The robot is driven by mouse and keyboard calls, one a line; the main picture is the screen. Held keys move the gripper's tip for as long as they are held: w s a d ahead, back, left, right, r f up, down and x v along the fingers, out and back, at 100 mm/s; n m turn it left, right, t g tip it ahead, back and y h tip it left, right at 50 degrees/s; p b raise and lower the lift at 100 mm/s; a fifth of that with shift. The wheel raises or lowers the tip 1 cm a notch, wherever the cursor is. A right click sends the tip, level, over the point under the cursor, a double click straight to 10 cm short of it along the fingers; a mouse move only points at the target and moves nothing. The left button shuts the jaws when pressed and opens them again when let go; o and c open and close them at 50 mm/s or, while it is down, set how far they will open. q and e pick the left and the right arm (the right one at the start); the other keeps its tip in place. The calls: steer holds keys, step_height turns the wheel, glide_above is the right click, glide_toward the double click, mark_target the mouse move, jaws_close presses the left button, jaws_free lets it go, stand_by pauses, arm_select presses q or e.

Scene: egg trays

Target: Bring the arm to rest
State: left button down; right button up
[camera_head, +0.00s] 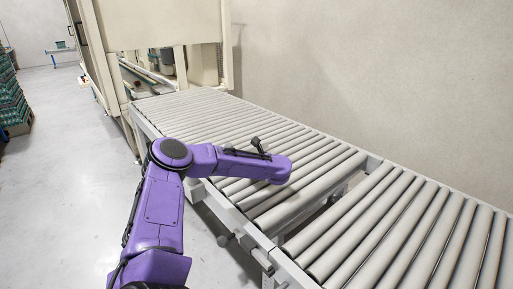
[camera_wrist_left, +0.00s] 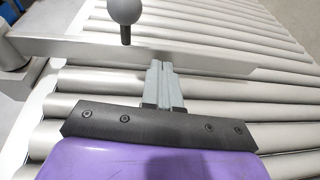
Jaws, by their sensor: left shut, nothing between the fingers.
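My left arm comes in from the left in the head view, with its purple forearm bent over the roller conveyor (camera_head: 225,115). The gripper's fingers are hidden in the head view behind the purple end of the arm. In the left wrist view my left gripper (camera_wrist_left: 164,68) is shut, its two grey fingers together with nothing between them. It is above the rollers (camera_wrist_left: 220,105), close to a metal side rail (camera_wrist_left: 100,47) in that picture. My right gripper is not in view.
A round grey knob on a dark stem (camera_wrist_left: 124,12) stands close beyond the fingertips. A large cream machine (camera_head: 160,25) stands at the conveyor's far end. Stacked green trays (camera_head: 12,95) stand at the far left. The floor (camera_head: 60,180) left of my arm is clear.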

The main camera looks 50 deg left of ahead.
arm_select(q)
steer(key=v, duration=0.4)
steer(key=b+v, duration=0.1)
steer(key=v, duration=0.3)
steer(key=w+v, duration=0.1)
steer(key=v, duration=0.2)
steer(key=shift+d+f, duration=0.15)
steer(key=shift+d, duration=0.35)
steer(key=shift+w, duration=0.1)
